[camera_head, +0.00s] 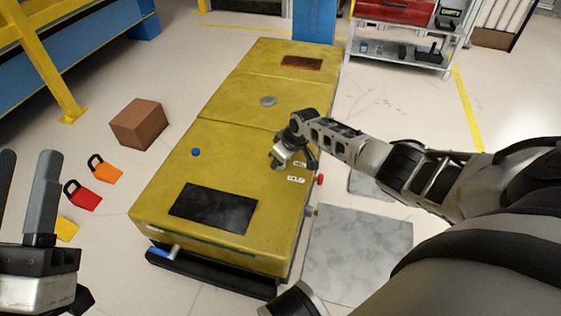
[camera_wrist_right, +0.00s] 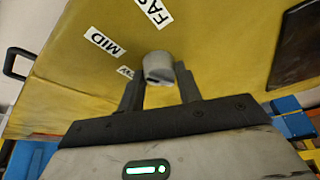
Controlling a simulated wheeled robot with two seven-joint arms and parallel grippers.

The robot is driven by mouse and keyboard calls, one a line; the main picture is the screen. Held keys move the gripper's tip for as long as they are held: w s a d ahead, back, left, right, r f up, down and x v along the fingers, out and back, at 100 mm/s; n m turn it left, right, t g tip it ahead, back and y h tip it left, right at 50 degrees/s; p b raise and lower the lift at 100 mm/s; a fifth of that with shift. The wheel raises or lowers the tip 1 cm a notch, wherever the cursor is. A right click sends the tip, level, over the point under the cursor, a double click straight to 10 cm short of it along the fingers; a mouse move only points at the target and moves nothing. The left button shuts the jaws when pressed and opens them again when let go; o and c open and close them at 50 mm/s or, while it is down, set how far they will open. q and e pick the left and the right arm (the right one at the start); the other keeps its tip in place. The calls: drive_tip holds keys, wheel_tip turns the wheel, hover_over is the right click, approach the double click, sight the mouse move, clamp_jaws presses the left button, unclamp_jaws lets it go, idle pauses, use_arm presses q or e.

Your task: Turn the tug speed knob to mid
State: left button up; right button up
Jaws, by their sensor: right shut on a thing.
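The grey tug speed knob (camera_wrist_right: 158,66) stands on the yellow top of the tug (camera_head: 225,175). My right gripper (camera_wrist_right: 158,82) is shut on it, one finger on each side. A MID label (camera_wrist_right: 104,42) and a partly cut-off FAST label (camera_wrist_right: 153,10) lie beyond the knob. A third label (camera_wrist_right: 125,72) is mostly hidden by a finger. Where the knob points is not clear. In the head view my right gripper (camera_head: 284,160) is over the tug's right side and hides the knob. My left gripper (camera_head: 27,158) is open and empty at the left edge.
A red button (camera_head: 320,180) sticks out of the tug's right side. A blue button (camera_head: 196,152) and a dark panel (camera_head: 213,208) are on its top. A brown box (camera_head: 137,123) and padlock-shaped tags (camera_head: 84,198) lie on the floor to the left.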

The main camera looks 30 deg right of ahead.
use_arm(q)
drive_tip(key=shift+s+d+r+m+h+b, duration=0.1)
drive_tip(key=shift+s+r+m+h+b, duration=0.2)
drive_tip(key=shift+r+m+h, duration=0.45)
drive_tip(key=shift+s+r+m+h+b, duration=0.2)
drive_tip(key=shift+m+h, duration=0.35)
drive_tip(key=shift+m, duration=0.4)
use_arm(e)
drive_tip(key=shift+n+y, duration=0.3)
drive_tip(key=shift+n, duration=0.6)
drive_tip(key=o, duration=1)
use_arm(q)
drive_tip(key=shift+r, duration=0.15)
